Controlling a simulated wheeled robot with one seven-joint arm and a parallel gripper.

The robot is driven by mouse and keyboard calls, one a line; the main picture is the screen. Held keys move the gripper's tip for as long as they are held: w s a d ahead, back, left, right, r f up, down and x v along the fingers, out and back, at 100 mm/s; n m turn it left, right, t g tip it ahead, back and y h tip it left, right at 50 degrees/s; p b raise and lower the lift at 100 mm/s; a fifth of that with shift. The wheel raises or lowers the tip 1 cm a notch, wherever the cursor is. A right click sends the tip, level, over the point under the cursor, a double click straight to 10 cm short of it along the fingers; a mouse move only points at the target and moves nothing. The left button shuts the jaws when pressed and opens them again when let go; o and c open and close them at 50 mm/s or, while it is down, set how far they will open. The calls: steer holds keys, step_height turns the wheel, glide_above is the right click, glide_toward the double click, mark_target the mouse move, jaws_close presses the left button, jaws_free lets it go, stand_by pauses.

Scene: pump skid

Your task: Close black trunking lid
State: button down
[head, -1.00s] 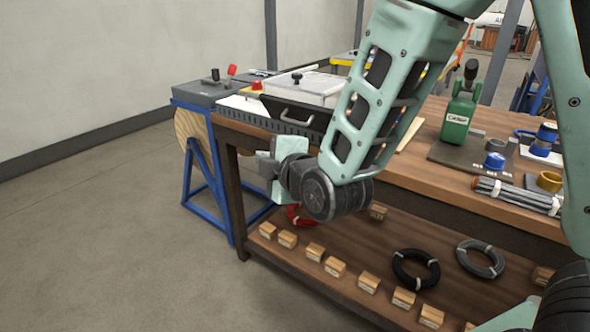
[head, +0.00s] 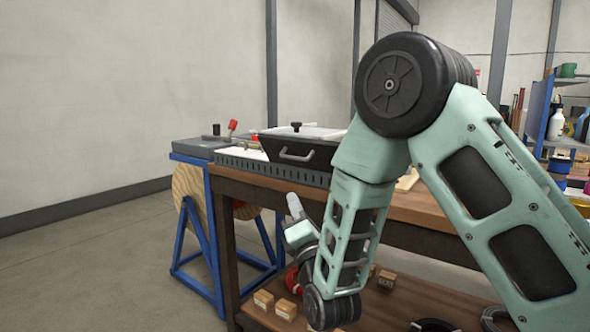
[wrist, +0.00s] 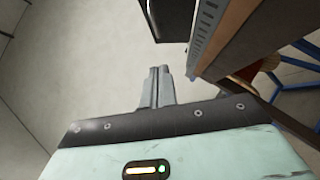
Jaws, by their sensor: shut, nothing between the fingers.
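The black trunking lid (head: 300,158) is a dark panel with a grey bar handle (head: 297,156) on its near face. It stands tilted above the slotted grey trunking (head: 255,168) at the bench edge, open rather than flat. In the wrist view the lid (wrist: 168,18) shows at the top, beside the trunking (wrist: 207,32). My gripper (head: 294,205) is below the lid and in front of the bench edge, pointing up, apart from both. In the wrist view its two fingers (wrist: 158,72) are together with nothing between them.
The wooden bench (head: 415,205) has a lower shelf with small wooden blocks (head: 264,299). A blue stand (head: 213,240) with a wooden reel is at the left. A pale box with a black knob (head: 296,127) stands behind the lid. Open floor lies at the left.

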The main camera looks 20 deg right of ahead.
steer(key=w+d+r, duration=0.2)
steer(key=w+r, duration=0.3)
steer(key=w, duration=0.2)
steer(key=shift+r+b, duration=0.2)
steer(key=shift+b, duration=0.25)
steer(key=shift+d+r, duration=0.15)
